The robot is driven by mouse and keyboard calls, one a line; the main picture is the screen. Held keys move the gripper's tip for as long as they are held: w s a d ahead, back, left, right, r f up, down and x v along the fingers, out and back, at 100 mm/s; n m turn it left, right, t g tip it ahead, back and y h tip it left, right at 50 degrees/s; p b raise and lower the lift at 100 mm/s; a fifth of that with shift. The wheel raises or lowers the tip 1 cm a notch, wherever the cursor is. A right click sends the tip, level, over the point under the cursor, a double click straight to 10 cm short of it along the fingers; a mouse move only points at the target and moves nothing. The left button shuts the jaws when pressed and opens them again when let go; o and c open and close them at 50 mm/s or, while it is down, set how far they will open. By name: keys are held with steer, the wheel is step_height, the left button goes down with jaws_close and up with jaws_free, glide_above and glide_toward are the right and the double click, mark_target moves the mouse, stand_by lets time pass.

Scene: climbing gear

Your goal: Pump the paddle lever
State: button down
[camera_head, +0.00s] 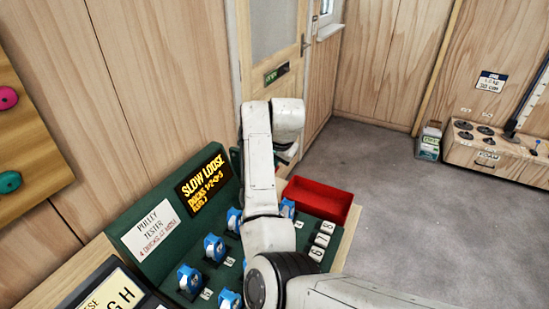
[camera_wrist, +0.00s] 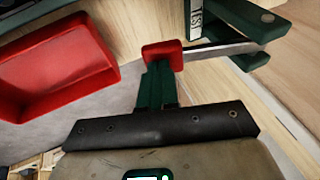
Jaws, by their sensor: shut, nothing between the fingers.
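The paddle lever shows in the wrist view as a thin metal bar (camera_wrist: 225,49) with a red block (camera_wrist: 162,56) at its left end. Its right end meets a dark green bracket (camera_wrist: 240,18). My gripper (camera_wrist: 158,72) has its dark green fingers closed together and empty, their tips right at the red block. I cannot tell whether they touch it or overlap it in the picture. In the head view my arm hides the lever, and only a little of my gripper (camera_head: 286,153) shows beside the pale wrist.
A red tray (camera_head: 335,207) sits beside my arm; it also shows in the wrist view (camera_wrist: 60,75). A green pulley-tester panel (camera_head: 158,213) with several blue pulleys and a lit "SLOW LOOSE" display (camera_head: 202,184) stands left.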

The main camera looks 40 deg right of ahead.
steer(key=shift+f, duration=1.05)
steer(key=shift+s, duration=0.1)
steer(key=shift+p, duration=0.3)
steer(key=shift+s+r+p, duration=0.1)
steer(key=shift+r+p, duration=0.2)
steer(key=shift+p, duration=0.05)
steer(key=s+d+p+v, duration=0.1)
steer(key=d+p+v, duration=0.1)
steer(key=v, duration=1.1)
steer(key=shift+a+r, duration=0.25)
steer(key=shift+a, duration=0.05)
